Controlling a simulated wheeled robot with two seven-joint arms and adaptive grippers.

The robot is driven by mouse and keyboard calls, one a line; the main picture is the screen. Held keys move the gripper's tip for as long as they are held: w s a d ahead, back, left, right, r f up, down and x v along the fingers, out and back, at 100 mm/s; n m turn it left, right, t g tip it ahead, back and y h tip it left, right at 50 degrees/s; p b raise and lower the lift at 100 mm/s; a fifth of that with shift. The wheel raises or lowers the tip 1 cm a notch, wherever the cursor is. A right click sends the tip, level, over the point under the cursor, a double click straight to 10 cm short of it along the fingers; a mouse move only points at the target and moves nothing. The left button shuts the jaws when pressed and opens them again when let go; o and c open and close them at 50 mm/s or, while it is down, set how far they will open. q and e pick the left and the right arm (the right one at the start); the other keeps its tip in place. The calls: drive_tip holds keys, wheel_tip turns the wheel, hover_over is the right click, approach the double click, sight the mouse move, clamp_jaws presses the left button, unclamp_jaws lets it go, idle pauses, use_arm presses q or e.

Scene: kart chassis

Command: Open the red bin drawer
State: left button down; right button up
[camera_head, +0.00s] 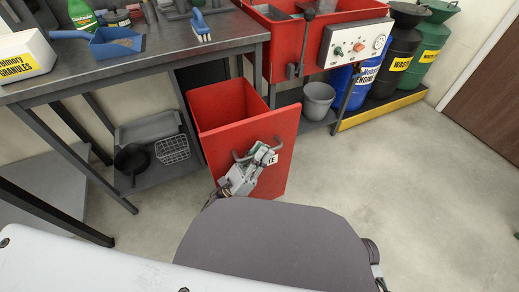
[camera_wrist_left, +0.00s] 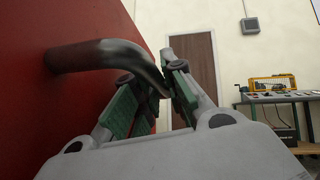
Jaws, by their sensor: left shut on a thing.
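The red bin drawer (camera_head: 283,128) is tilted or pulled out from under the workbench. Its open top and hollow inside show in the head view. A dark bent handle (camera_wrist_left: 95,55) is on its red front, which fills the left of the left wrist view. My left gripper (camera_head: 262,157) is at the drawer's front. In the left wrist view its green-padded fingers (camera_wrist_left: 155,88) are shut on the handle's bent end. The gripper partly hides the handle and a label on the front in the head view. My right gripper is not in view.
A grey workbench (camera_head: 150,66) with a blue dustpan (camera_head: 117,42) stands behind left. A red parts washer (camera_head: 330,25), a grey bucket (camera_head: 318,98) and waste drums (camera_head: 395,60) stand right. The floor (camera_head: 410,190) right of the drawer is clear.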

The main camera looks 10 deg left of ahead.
use_arm(q)
drive_tip(key=shift+f, duration=0.1)
drive_tip(key=c, duration=1.5)
unclamp_jaws()
drive_tip(key=shift+v, duration=6)
